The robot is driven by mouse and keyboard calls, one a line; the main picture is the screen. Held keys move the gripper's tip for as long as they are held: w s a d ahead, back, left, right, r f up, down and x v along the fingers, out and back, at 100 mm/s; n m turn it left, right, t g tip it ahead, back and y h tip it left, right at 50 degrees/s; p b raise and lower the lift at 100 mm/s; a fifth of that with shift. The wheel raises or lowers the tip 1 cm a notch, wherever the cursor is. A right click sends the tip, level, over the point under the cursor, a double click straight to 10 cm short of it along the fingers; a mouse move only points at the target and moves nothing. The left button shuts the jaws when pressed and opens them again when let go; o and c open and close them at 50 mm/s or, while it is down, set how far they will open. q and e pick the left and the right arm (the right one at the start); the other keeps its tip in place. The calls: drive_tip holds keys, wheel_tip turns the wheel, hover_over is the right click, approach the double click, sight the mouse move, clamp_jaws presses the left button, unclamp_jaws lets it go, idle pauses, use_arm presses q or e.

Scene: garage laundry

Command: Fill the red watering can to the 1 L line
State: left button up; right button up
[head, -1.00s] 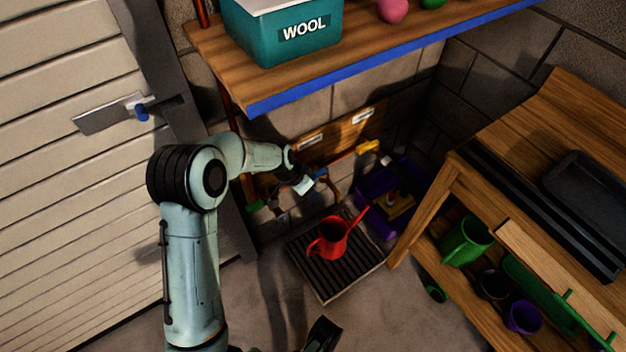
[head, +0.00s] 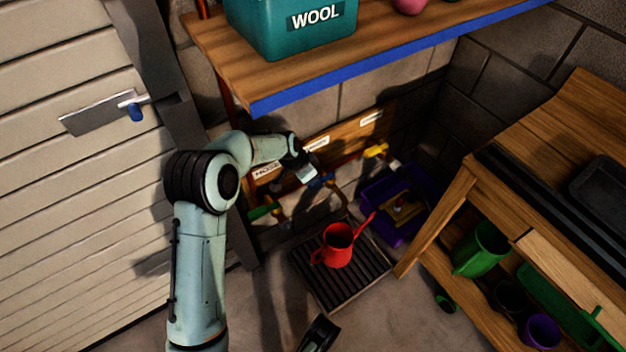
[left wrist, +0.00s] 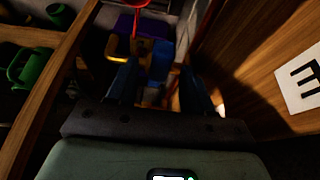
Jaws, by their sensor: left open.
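The red watering can (head: 338,246) stands upright on a dark slatted drain grate (head: 322,284) on the floor; I cannot see its water level or 1 L line. Part of it shows at the top of the left wrist view (left wrist: 141,6). Low on the wall are a blue-handled tap (head: 322,181), a yellow one (head: 376,150) and a green one (head: 262,211). My left gripper (head: 307,176) is open close to the blue tap. In the left wrist view the blue handle (left wrist: 161,58) appears between or just beyond the fingers; contact is unclear.
A labelled wooden board (head: 343,134) runs behind the taps. A purple crate (head: 378,222) sits right of the grate. A shelf (head: 400,48) with a teal WOOL bin (head: 290,28) overhangs the taps. A wooden bench (head: 455,205) holding a green jug (head: 480,250) stands right.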

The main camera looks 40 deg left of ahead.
use_arm(q)
drive_tip(key=shift+w+f, duration=0.2)
drive_tip(key=shift+f, duration=0.25)
use_arm(e)
drive_tip(key=shift+s+f, duration=0.2)
drive_tip(key=shift+s, duration=0.1)
use_arm(q)
clamp_jaws()
drive_tip(key=shift+d, duration=0.1)
use_arm(e)
drive_tip(key=shift+r, duration=0.1)
